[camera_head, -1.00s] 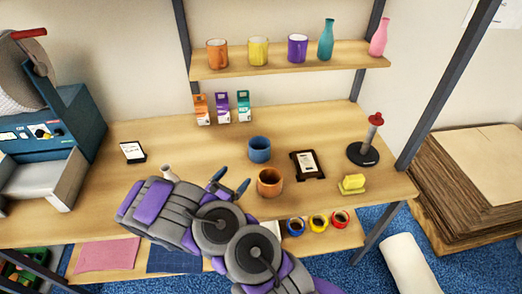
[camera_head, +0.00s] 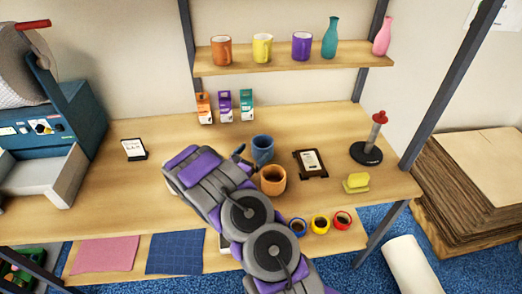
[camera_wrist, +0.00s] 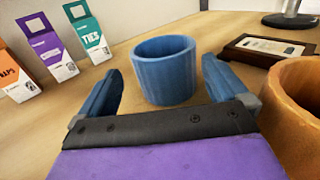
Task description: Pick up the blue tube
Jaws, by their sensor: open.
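The blue tube (camera_head: 263,150) stands upright on the wooden workbench (camera_head: 330,135), just behind an orange tube-like cup (camera_head: 273,181). In the wrist view the blue tube (camera_wrist: 165,72) is an open-topped hollow cylinder, straight ahead of my gripper. My gripper (camera_wrist: 161,82) is open and empty, with one blue finger to the left of the tube and one to the right. The tube appears centred beyond the gap; contact cannot be told. In the head view my gripper (camera_head: 240,157) is just left of the tube, partly hidden by my arm.
The orange cup (camera_wrist: 296,110) stands close to the right finger. Several small cartons (camera_head: 225,106) stand at the back left. A framed card (camera_head: 310,163), a yellow block (camera_head: 356,182) and a spindle stand (camera_head: 367,152) are to the right. A shelf (camera_head: 300,60) hangs above.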

